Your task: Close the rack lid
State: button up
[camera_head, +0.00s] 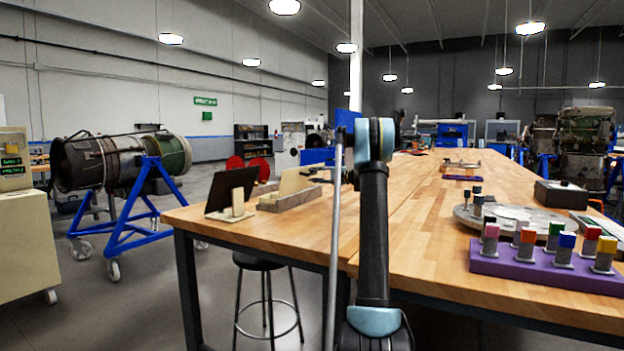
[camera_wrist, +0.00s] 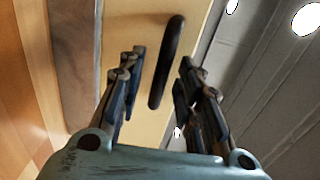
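In the wrist view my gripper (camera_wrist: 161,58) is open. Its two dark fingers stand apart on either side of a dark bar handle (camera_wrist: 167,60), with gaps visible, so it does not look gripped. The handle is on a pale yellow panel (camera_wrist: 146,28), which looks like the rack lid. In the head view a raised cream lid (camera_head: 295,180) stands tilted up at a long wooden rack (camera_head: 290,199) on the left part of the table.
The wooden table (camera_head: 430,230) carries a dark upright panel (camera_head: 231,190) left of the rack. A purple block holder (camera_head: 545,273), a round grey plate (camera_head: 510,216) and a dark box (camera_head: 560,194) are at right. A stool (camera_head: 262,262) stands below the table.

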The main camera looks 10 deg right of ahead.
jog(key=shift+x, duration=1.1)
jog(key=shift+c, duration=0.4)
grip_shut()
jog(key=shift+a, duration=0.1)
jog(key=shift+a, duration=0.2)
